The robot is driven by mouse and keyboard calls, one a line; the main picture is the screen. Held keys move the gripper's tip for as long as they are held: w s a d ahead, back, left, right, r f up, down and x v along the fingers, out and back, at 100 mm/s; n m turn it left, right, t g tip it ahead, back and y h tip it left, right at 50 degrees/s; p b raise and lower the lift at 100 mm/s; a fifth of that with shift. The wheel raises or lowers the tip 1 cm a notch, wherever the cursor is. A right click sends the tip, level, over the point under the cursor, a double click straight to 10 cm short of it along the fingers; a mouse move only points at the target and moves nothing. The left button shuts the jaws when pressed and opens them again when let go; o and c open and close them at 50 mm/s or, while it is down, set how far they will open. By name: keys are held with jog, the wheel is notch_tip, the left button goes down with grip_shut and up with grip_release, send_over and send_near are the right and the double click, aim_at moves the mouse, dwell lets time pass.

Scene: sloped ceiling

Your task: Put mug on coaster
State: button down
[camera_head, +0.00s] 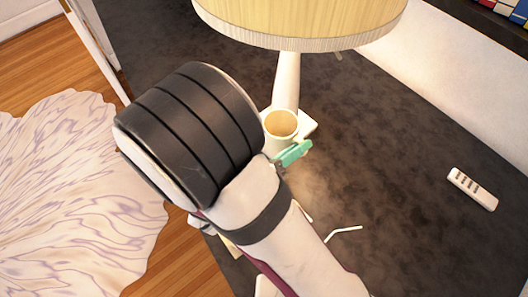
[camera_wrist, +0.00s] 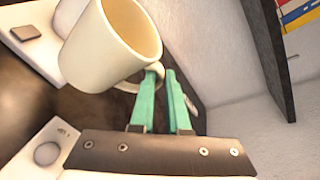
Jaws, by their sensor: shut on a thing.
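A cream mug (camera_head: 281,129) is held upright or nearly so by its handle. My gripper (camera_head: 293,153) has teal fingers, shut on the handle at the mug's near right side. In the wrist view the mug (camera_wrist: 112,45) fills the upper left, and the teal fingertips (camera_wrist: 160,73) meet at its handle. The mug is in front of the lamp's base; I cannot tell whether it touches the surface. I cannot make out the coaster for certain. A small tan edge (camera_head: 230,246) shows beside my arm, and most of it is hidden.
A table lamp with a wide tan shade (camera_head: 300,18) stands right behind the mug, its white base (camera_head: 307,124) close by. A white remote (camera_head: 472,188) lies at the right on the dark tabletop (camera_head: 400,215). The middle right is mostly clear. Books (camera_head: 510,8) show at the top right.

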jog(key=s+a+n+t+y, duration=0.2)
jog(key=a+n+y, duration=0.2)
jog(key=a, duration=0.5)
jog(key=shift+m, duration=0.3)
jog(key=shift+s+a+f, duration=0.45)
jog(key=shift+a+f, duration=1.15)
jog(key=shift+f, duration=0.05)
jog(key=shift+s+a+f, duration=0.45)
jog(key=shift+a+f, duration=1.15)
jog(key=shift+f, duration=0.05)
jog(key=shift+s+a+f, duration=0.45)
jog(key=shift+a+f, duration=1.15)
jog(key=shift+f, duration=0.05)
jog(key=c, duration=0.9)
grip_release()
